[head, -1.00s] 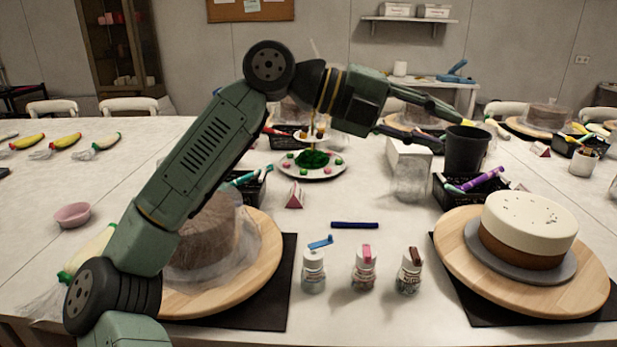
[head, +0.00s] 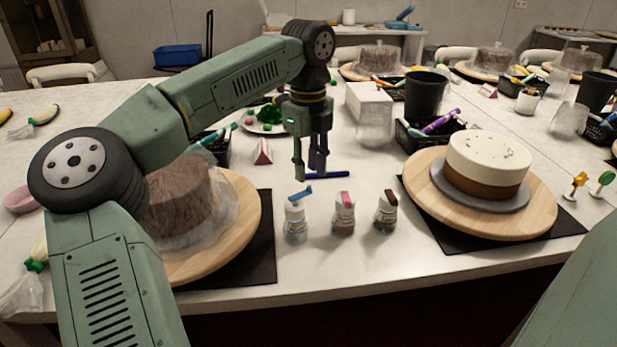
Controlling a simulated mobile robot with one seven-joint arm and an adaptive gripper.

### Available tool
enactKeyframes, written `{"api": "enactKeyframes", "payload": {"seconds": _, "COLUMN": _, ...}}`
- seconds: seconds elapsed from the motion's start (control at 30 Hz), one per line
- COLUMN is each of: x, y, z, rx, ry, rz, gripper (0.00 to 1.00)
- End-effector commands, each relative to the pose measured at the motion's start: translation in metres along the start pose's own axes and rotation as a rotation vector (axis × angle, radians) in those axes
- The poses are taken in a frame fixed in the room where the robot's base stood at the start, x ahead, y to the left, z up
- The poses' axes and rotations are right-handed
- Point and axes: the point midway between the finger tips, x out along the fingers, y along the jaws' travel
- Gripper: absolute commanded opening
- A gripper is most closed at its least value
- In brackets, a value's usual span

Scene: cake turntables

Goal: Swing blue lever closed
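The blue lever (head: 300,196) is on top of a small clear bottle (head: 295,224), the left one of three bottles in a row. The lever stands tilted up from the bottle's cap. My gripper (head: 308,176) points down just behind the blue lever in the picture, apart from it. Its two fingers show a narrow gap with nothing between them. The bottle with the pink lever (head: 345,200) and the bottle with the dark brown lever (head: 391,198) stand to the right; their levers are raised too.
A wrapped cake on a wooden turntable (head: 245,210) is at left, partly behind my arm. A white and brown cake on another turntable (head: 535,218) is at right. The table in front of the bottles is clear.

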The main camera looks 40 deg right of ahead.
Motion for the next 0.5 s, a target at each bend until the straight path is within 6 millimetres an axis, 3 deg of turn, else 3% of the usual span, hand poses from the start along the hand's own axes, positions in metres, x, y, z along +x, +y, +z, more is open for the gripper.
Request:
{"api": "enactKeyframes", "payload": {"seconds": 0.2, "x": 0.028, "y": 0.0, "z": -0.001, "rx": 0.002, "ry": 0.003, "rz": 0.0, "gripper": 0.29}}
{"api": "enactKeyframes", "payload": {"seconds": 0.5, "x": 0.035, "y": 0.0, "z": -0.001, "rx": 0.002, "ry": 0.001, "rz": -0.002, "gripper": 0.29}}
